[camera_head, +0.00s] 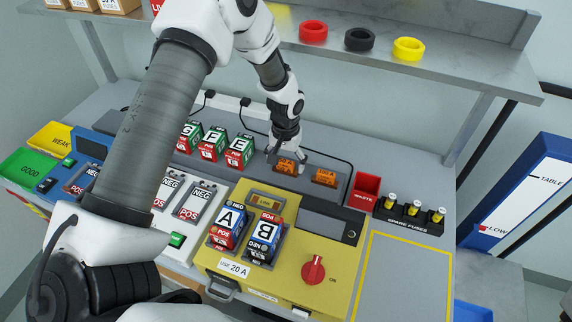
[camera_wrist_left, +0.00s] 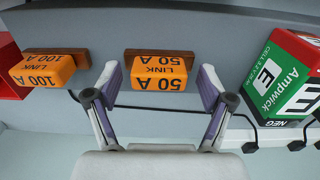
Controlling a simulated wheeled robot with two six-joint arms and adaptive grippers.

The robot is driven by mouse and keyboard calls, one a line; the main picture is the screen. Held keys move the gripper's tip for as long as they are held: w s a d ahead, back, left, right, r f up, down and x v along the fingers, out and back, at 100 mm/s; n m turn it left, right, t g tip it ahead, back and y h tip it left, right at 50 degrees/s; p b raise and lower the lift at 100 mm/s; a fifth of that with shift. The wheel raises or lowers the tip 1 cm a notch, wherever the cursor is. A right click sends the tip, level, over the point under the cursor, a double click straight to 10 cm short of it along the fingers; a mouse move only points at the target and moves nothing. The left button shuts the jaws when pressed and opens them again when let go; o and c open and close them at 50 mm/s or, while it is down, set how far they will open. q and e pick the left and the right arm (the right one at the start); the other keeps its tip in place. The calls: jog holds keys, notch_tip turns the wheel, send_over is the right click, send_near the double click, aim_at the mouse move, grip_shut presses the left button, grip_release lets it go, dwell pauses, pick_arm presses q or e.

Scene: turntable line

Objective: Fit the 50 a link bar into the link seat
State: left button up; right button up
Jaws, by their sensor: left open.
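The 50 A link bar (camera_wrist_left: 158,72) is an orange block with dark ends, lying in the grey holder, with its label upside down in the left wrist view. In the head view the link bar (camera_head: 287,167) is just below my left gripper (camera_head: 287,151). My left gripper (camera_wrist_left: 158,90) is open, its fingers on either side of the orange block with gaps visible. The link seat (camera_head: 266,199) appears to be the small recess at the back of the yellow unit; its lettering is too small to read surely. My right gripper is not in view.
The similar 100 A link bar (camera_wrist_left: 42,70) lies beside it. Battery E (camera_head: 240,150) stands close on the other side. A red waste bin (camera_head: 364,191) and spare fuses (camera_head: 412,212) are right. Batteries A (camera_head: 228,224) and B (camera_head: 265,238) stand on the yellow unit.

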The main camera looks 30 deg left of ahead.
pick_arm(q)
jog(key=shift+s+d+r, duration=0.15)
jog(key=shift+s+r, duration=0.05)
jog(key=shift+c, duration=0.7)
jog(key=shift+s+r, duration=0.1)
jog(key=c, duration=1.3)
jog(key=shift+c, duration=0.2)
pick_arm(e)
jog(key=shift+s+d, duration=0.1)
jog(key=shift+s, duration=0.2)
